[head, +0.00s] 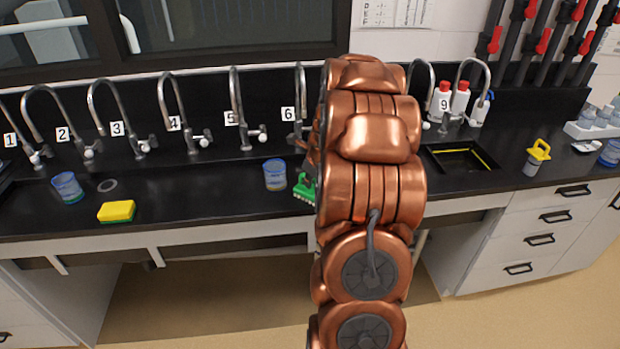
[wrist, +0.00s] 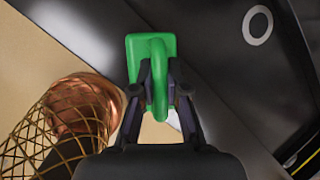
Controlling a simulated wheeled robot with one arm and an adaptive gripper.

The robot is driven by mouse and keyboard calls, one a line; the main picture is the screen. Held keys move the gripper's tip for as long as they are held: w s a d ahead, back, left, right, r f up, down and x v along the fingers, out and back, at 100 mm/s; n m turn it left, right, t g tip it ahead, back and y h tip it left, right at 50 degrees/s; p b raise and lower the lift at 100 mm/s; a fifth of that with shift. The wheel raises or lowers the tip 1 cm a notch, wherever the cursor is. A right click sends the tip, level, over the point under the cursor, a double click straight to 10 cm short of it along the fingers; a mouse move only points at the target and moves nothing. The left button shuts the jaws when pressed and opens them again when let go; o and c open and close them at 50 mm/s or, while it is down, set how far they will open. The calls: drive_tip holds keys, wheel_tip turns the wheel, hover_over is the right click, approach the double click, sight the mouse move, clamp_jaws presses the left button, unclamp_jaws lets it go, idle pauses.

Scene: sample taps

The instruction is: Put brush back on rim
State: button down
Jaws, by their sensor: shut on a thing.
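The green brush (wrist: 137,48) is in my gripper (wrist: 158,88), in the wrist view. The two dark fingers are closed on its looped green handle, one on each side. In the head view the brush (head: 304,191) shows at the left side of my arm, near the counter's front edge. My arm hides part of it and most of the gripper there. I cannot tell whether the brush touches the counter. The sink basin (head: 437,160), black with a yellow line along its rim, is to the right of my arm.
A blue-rimmed beaker (head: 275,175) stands just left of the brush. Farther left are a yellow-green sponge (head: 117,211), a grey ring (head: 107,185) and another beaker (head: 67,187). A yellow-handled item (head: 537,157) stands right of the sink. Curved taps (head: 236,108) line the back.

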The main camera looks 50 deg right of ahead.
drive_tip(key=c, duration=1.2)
unclamp_jaws()
drive_tip(key=b+v, duration=0.4)
drive_tip(key=v, duration=0.8)
drive_tip(key=s+a+f+n+g+y, duration=0.15)
drive_tip(key=s+a+n, duration=0.25)
drive_tip(key=a+n, duration=0.65)
drive_tip(key=s+a+n+g+y, duration=0.1)
drive_tip(key=s+a+n+g, duration=0.35)
drive_tip(key=a, duration=1.05)
drive_tip(key=s+a+f+n, duration=0.1)
drive_tip(key=s+a+n, duration=0.4)
drive_tip(key=s+n, duration=0.3)
drive_tip(key=s+a+f+n+h, duration=0.1)
drive_tip(key=s+a+f+n, duration=0.1)
drive_tip(key=s+a+n, duration=0.3)
drive_tip(key=s+n, duration=0.4)
drive_tip(key=n, duration=0.2)
drive_tip(key=shift+a+g, duration=0.3)
